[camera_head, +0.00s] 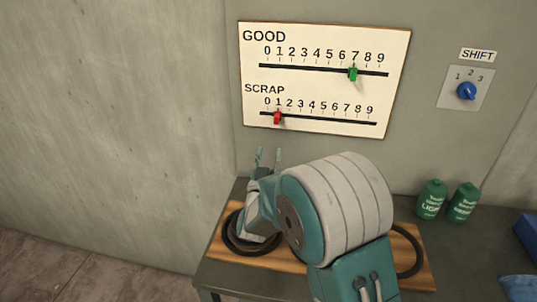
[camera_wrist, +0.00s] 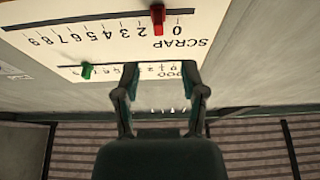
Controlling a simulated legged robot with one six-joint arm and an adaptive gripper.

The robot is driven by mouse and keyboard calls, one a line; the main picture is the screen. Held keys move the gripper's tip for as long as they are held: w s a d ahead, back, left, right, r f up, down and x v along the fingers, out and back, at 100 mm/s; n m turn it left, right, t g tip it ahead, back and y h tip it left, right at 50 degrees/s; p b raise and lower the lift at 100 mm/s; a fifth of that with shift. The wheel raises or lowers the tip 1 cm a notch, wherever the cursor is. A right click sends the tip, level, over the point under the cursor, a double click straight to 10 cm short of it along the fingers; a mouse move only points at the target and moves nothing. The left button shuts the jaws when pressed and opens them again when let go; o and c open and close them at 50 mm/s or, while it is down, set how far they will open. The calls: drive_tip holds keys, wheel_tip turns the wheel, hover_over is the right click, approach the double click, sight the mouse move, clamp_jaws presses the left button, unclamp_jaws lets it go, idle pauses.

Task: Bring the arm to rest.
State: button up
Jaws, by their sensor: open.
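My gripper (camera_head: 267,157) is open and empty, its two fingers pointing up in front of the wall, below the counter board (camera_head: 325,100). In the wrist view my gripper (camera_wrist: 160,78) shows two fingers spread apart with nothing between them, and the board appears upside down beyond them. The rest of my arm folds over the bench at the centre of the head view. On the board, the green slider (camera_head: 352,73) stands at about 7 on the GOOD scale. The red slider (camera_head: 277,118) stands at about 1 on the SCRAP scale. Both fingers appear clear of the board.
A wooden plate (camera_head: 226,222) with black rings (camera_head: 232,243) lies on the dark bench (camera_head: 460,260), partly hidden by my arm. Two green bottles (camera_head: 432,198) stand at right. A blue SHIFT knob (camera_head: 466,91) is on the wall, pointer unclear. A blue object (camera_head: 527,235) sits at the right edge.

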drive_tip(key=s+d+r+n+g+y, duration=0.3)
drive_tip(key=s+d+r+g+y, duration=0.3)
drive_tip(key=s+g, duration=0.15)
drive_tip(key=s+d+f+g, duration=0.1)
drive_tip(key=s+d+g, duration=0.2)
drive_tip(key=s, duration=0.6)
drive_tip(key=s+d+f+g+h, duration=0.1)
drive_tip(key=s+d+f+g, duration=0.1)
drive_tip(key=s, duration=0.7)
drive_tip(key=s+d+f+g, duration=0.2)
drive_tip(key=s+d+g, duration=0.2)
drive_tip(key=s, duration=0.5)
drive_tip(key=shift+s+m+h, duration=0.3)
drive_tip(key=shift+m+h, duration=0.1)
drive_tip(key=shift+f, duration=0.1)
